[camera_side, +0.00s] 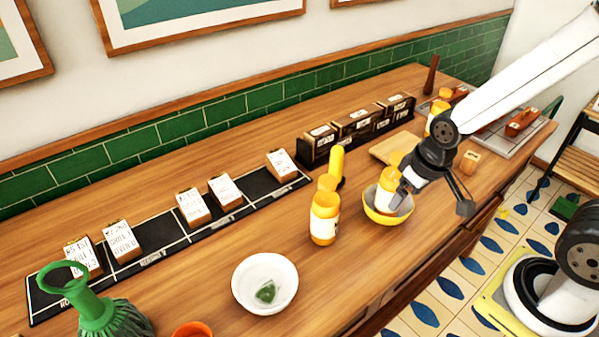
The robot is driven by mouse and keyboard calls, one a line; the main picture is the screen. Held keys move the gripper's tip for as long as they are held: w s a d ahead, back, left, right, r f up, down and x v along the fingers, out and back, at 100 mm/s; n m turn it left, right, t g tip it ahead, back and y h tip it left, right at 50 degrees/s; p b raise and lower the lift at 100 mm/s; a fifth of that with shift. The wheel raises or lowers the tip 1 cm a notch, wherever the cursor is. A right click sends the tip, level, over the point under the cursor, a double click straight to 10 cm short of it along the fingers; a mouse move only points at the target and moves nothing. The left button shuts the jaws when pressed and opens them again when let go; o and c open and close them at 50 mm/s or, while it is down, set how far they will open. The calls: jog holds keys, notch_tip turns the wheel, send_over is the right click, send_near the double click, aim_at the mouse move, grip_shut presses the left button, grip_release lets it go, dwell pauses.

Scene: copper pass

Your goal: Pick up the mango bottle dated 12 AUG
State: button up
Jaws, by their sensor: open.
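Yellow-orange bottles stand on the wooden counter; I cannot read a date on any. One with a pale label (325,218) stands upright in the middle. Another bottle (388,184) is at the yellow bowl (383,215), seemingly in it, partly hidden by my gripper. A third bottle (437,110) is farther back, partly hidden by my arm. My gripper (433,200) is open, its fingers spread; the left finger is close beside the bottle at the bowl, and I cannot tell whether they touch.
A yellow object (337,163) is behind the middle bottle. A white bowl (265,283) holds something green. A green vase (110,315) stands front left. White labelled boxes stand on a long black mat (150,262). Dark crates (357,122) and a wooden board (390,148) are behind.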

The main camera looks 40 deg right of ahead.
jog(key=m+t+y, duration=0.5)
jog(key=m+y, duration=0.7)
jog(key=m, duration=1.3)
send_near(326, 202)
jog(key=w+a+r, duration=0.2)
jog(key=w, duration=0.1)
jog(key=shift+w+d+f, duration=0.15)
jog(key=shift+w+f, duration=0.05)
jog(key=shift+x, duration=1.3)
